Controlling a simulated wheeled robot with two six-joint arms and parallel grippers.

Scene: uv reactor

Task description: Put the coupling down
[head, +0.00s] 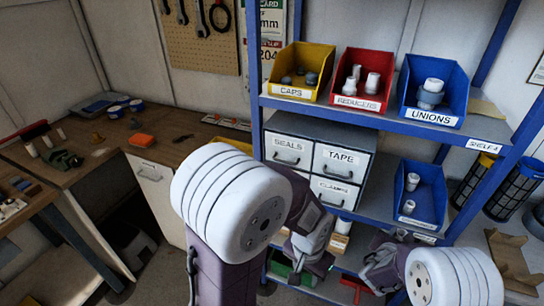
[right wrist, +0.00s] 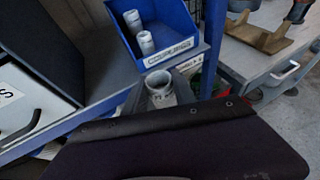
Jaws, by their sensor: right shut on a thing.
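In the right wrist view a pale grey, ring-mouthed coupling (right wrist: 158,80) sits between the fingers of my right gripper (right wrist: 160,97), which is shut on it. It is just in front of and below a blue bin (right wrist: 185,48) with two white fittings (right wrist: 140,32) in it. Whether it touches anything below is hidden. In the head view this bin (head: 427,213) stands on the lower shelf, and my right gripper (head: 398,240) is close below it. My left gripper (head: 305,258) is low in front of the drawer unit; its fingers are too unclear to read.
Above are bins marked CAPS (head: 292,92), REDUCERS (head: 357,102) and UNIONS (head: 431,118) on the blue-framed shelf (head: 480,133). A grey drawer unit (head: 318,158) stands left of the lower blue bin. Dark cylinders (head: 512,190) and a brown cradle (head: 510,262) are at right.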

